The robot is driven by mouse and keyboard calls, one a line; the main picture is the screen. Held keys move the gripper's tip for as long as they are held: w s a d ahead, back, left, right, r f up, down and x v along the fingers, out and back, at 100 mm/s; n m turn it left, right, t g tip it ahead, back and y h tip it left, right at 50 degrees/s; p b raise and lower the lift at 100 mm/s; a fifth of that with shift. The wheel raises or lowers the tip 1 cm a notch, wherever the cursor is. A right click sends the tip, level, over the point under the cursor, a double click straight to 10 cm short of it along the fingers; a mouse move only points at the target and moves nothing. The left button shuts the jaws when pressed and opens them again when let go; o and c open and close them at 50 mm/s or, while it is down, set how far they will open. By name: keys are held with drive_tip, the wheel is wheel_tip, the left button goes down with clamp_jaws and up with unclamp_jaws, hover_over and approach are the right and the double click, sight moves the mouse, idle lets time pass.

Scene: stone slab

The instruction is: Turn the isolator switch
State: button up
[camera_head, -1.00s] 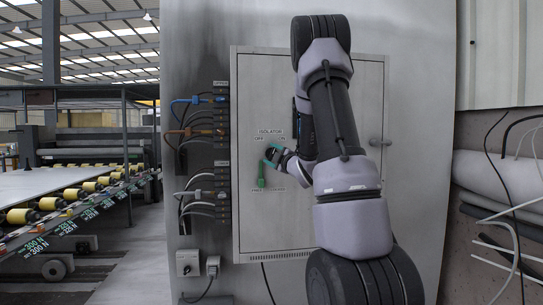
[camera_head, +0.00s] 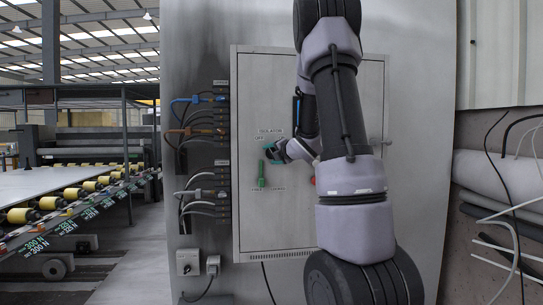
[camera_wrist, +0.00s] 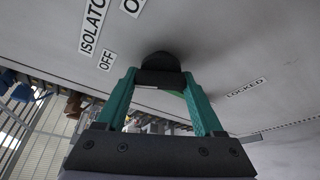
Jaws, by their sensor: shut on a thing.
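The isolator switch is a black knob (camera_wrist: 160,66) on the grey cabinet door (camera_head: 262,215), under the ISOLATOR label (camera_head: 270,131). My gripper (camera_head: 270,151) reaches it from the right in the head view. In the wrist view my gripper's teal fingers (camera_wrist: 160,88) are on either side of the knob and shut on it. The knob's pointer direction is hidden by the fingers. A green lever (camera_head: 262,175) hangs upright just below the gripper, above the FREE and LOCKED labels.
Cable connectors (camera_head: 222,120) with blue, orange and grey leads line the wall left of the door. A red part (camera_head: 313,181) shows beside my arm. A roller conveyor (camera_head: 60,205) stands at the far left.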

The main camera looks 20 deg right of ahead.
drive_tip(key=shift+n+g+h, duration=0.3)
drive_tip(key=shift+n, duration=0.5)
drive_tip(key=shift+f, duration=0.1)
drive_tip(key=o, duration=1.4)
drive_tip(key=v, duration=1)
drive_tip(key=shift+s, duration=0.4)
drive_tip(key=shift+r, duration=0.25)
